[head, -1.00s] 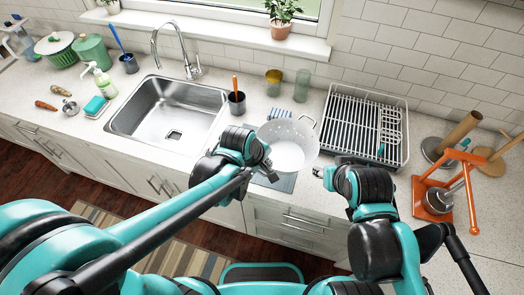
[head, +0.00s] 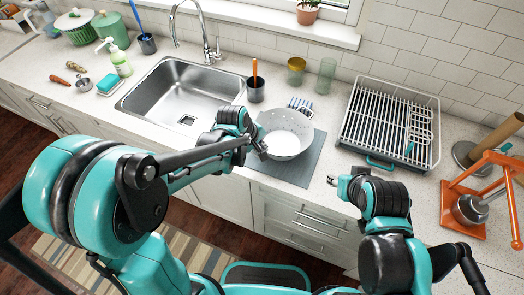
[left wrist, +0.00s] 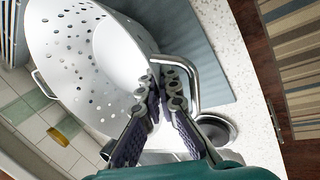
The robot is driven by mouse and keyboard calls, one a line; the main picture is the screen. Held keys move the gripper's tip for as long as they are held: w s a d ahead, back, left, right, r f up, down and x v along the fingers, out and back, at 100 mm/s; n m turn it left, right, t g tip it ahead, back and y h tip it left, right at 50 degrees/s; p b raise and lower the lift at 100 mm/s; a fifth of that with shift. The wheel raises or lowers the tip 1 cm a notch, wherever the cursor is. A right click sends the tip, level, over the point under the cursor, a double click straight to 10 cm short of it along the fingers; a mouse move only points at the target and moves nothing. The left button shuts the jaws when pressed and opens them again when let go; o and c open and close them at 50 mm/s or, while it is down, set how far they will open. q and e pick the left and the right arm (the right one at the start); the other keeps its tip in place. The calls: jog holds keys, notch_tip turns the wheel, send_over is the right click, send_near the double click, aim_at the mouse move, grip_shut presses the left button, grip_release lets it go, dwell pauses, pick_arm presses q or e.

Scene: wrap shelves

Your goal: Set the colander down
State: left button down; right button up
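The white colander (head: 286,142) is over the grey mat (head: 303,172) on the counter, roughly upright. I cannot tell whether its base touches the mat. My left gripper (head: 262,150) is at its near left side. In the left wrist view the colander (left wrist: 70,45) fills the upper left, and my left gripper (left wrist: 162,92) has its fingers close together at the rim by the wire handle (left wrist: 194,85), one finger on the bowl's side and one within the handle loop. My right gripper (head: 332,180) is away from it, over the counter's front edge; its fingers are too small to read.
A dish rack (head: 345,136) stands right of the mat. The sink (head: 185,95) is to the left. A dark cup (head: 256,92), an amber glass (head: 296,70) and a green glass (head: 326,75) stand behind the colander. An orange stand (head: 455,200) is at the far right.

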pick_arm(q)
jog(key=shift+r, duration=0.1)
jog(key=c, duration=1.7)
grip_release()
